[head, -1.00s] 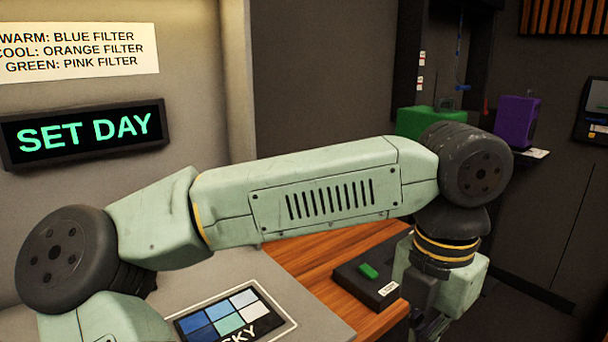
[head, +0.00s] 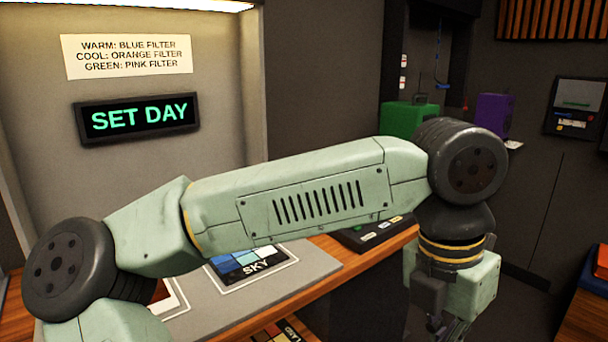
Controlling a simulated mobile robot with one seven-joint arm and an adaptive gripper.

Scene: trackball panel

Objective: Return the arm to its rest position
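My arm stretches across the lower middle of the head view, from the lower left to the right. My gripper (head: 452,326) hangs down from its right end, at the bottom edge of the view. Only the upper part of the gripper shows and its fingertips are cut off, so I cannot tell whether it is open or shut. It hangs to the right of the wooden desk (head: 330,243), clear of the desk's edge in the picture. I see nothing held in it.
A black panel (head: 362,238) with small buttons sits on the desk, partly behind my arm. A SKY colour card (head: 262,262) lies on a grey board (head: 215,305). A SET DAY display (head: 137,117) hangs on the wall. Green (head: 408,119) and purple (head: 494,113) boxes stand behind.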

